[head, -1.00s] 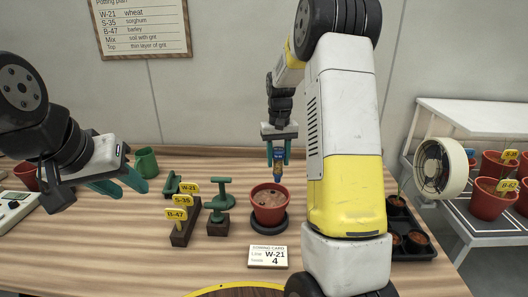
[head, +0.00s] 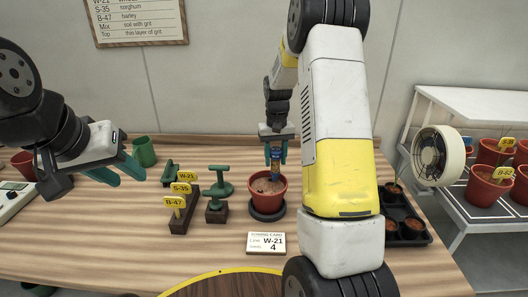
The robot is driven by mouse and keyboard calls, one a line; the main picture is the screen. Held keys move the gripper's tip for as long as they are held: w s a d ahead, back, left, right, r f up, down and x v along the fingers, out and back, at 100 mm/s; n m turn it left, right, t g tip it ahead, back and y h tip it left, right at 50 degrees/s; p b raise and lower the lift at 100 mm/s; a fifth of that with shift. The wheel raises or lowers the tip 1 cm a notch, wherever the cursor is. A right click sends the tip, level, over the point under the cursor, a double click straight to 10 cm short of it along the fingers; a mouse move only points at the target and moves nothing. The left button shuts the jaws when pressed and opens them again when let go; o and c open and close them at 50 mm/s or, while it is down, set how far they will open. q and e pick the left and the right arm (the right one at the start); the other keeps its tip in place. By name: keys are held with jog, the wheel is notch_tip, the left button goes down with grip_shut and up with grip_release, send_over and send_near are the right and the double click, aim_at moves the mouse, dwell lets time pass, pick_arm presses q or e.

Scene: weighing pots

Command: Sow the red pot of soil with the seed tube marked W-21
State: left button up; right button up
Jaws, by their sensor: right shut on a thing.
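The red pot (head: 268,200) of brown soil stands upright on a dark saucer (head: 255,214) near the middle of the table. My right gripper (head: 275,147) points down over the pot, shut on a seed tube (head: 275,158) with a blue band. The tube is upright, its lower end at or just above the soil; I cannot tell if it touches. Its marking is too small to read. My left gripper (head: 124,174) is open and empty above the table at the left. The sowing card (head: 266,243) in front of the pot reads W-21 and 4.
A dark block (head: 179,222) with yellow tags W-21, S-35 and B-47 stands left of the pot. Beside it is a green tool on a stand (head: 217,190). A green cup (head: 144,151), seedling tray (head: 413,237) and fan (head: 437,156) surround the area.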

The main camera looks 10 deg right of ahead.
jog(key=shift+f, duration=0.7)
dwell(1.5)
jog(key=shift+r, duration=0.1)
